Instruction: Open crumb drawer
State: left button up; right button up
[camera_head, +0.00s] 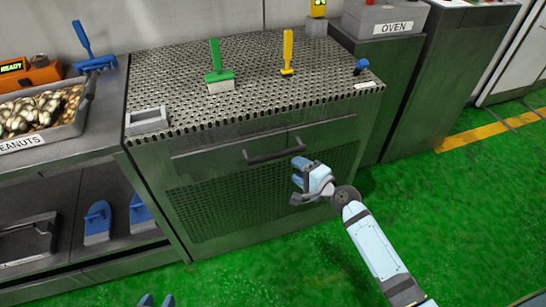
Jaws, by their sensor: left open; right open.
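The crumb drawer (215,156) is a wide, shallow metal front just under the perforated top of the steel unit. It looks closed, flush with the cabinet. Its dark bar handle (275,154) sits at the middle of the front. My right gripper (299,180) is open and empty, just below and right of the handle's right end; I cannot tell how far in front of it, but it does not hold it. My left gripper (156,300) shows only as two blue fingertips at the bottom edge, open and apart, away from the drawer.
A peanut tray (50,115) is at left. A mesh panel (230,205) is below the drawer. Green floor (470,220) is clear at right.

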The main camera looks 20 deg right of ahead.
aim_at(278, 157)
jog(key=b+x, duration=0.1)
jog(key=x, duration=0.9)
jog(key=shift+w+a+f, duration=0.15)
jog(key=shift+w+f, duration=0.05)
jog(key=shift+w, duration=0.1)
grip_shut()
